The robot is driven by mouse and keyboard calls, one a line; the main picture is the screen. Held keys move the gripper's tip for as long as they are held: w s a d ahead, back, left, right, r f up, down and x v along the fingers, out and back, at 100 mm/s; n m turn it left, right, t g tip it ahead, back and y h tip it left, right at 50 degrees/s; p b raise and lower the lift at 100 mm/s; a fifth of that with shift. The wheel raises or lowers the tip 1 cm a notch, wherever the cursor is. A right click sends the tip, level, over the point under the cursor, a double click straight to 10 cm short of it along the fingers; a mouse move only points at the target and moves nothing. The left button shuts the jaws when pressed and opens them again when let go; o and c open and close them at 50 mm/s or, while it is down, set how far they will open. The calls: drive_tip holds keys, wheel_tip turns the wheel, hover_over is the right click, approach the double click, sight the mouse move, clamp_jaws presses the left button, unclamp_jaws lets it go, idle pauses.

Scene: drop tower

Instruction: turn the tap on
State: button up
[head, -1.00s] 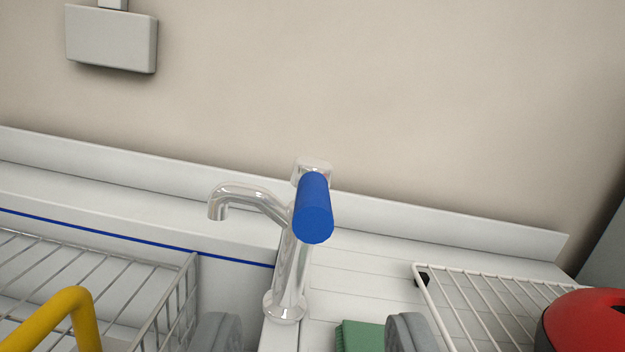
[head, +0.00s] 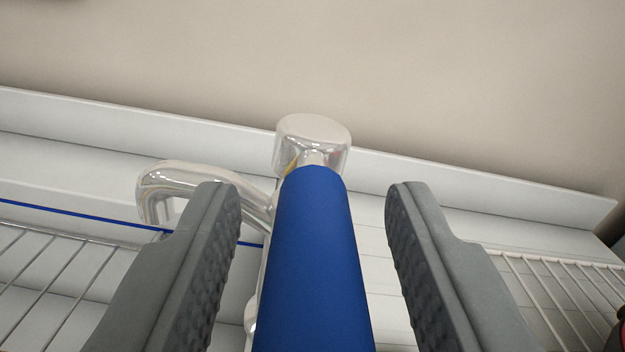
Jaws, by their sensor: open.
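The tap is chrome, with a round cap (head: 312,140) at its top and a curved spout (head: 165,185) reaching left. Its blue lever handle (head: 312,265) points from the cap toward the camera. My gripper (head: 313,195) is open, with one grey ridged finger on each side of the blue handle. There is a visible gap between each finger and the handle. The left finger hides part of the spout, and the handle hides most of the tap body.
A wire rack (head: 50,275) lies at the left and a white wire rack (head: 560,290) at the right. A low white upstand (head: 480,185) and a beige wall run behind the tap. A red object is just visible at the right edge.

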drive_tip(key=shift+w, duration=0.1)
clamp_jaws()
